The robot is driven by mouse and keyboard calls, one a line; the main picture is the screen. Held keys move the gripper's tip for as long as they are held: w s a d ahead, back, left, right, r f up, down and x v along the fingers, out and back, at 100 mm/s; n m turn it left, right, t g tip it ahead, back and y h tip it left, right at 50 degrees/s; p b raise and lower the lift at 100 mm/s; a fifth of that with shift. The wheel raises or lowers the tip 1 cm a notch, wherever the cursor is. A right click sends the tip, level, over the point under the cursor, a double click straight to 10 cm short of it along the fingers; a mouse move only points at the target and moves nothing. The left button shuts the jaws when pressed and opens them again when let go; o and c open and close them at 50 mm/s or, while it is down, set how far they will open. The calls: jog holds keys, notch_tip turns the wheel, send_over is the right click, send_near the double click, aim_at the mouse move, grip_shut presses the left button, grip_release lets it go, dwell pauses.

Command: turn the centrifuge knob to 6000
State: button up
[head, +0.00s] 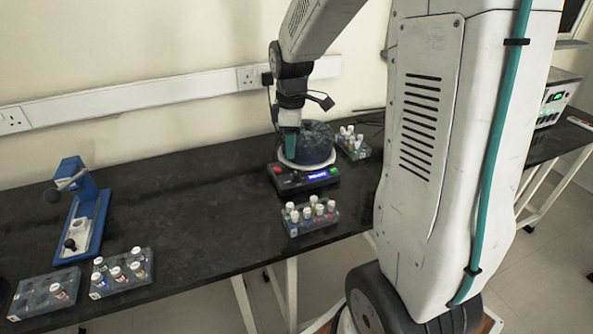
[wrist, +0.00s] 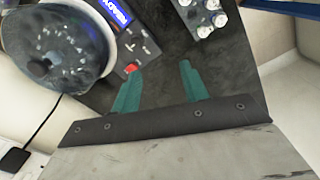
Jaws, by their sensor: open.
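The centrifuge (head: 316,146) stands on the black bench, with a dark round lid and a light rim. Its front panel (head: 304,180) has a lit blue display, a red control at the left and a green one at the right. In the wrist view the centrifuge (wrist: 52,50) fills the upper left, with the display (wrist: 114,11) and the red control (wrist: 130,68) beside it. I cannot pick out the knob or read the display. My gripper (head: 290,143) points down at the lid's left side. In the wrist view it (wrist: 158,76) is open and empty, its left fingertip near the red control.
A rack of capped tubes (head: 312,221) stands just in front of the centrifuge, and another (head: 353,146) stands behind its right side. A blue device (head: 86,215) and two more racks are at the left. The bench between is clear.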

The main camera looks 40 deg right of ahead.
jog(key=n, duration=0.2)
send_over(296, 173)
notch_tip(296, 173, down, 6)
jog(key=shift+r, duration=0.1)
notch_tip(296, 173, down, 8)
jog(key=shift+r, duration=0.2)
grip_shut()
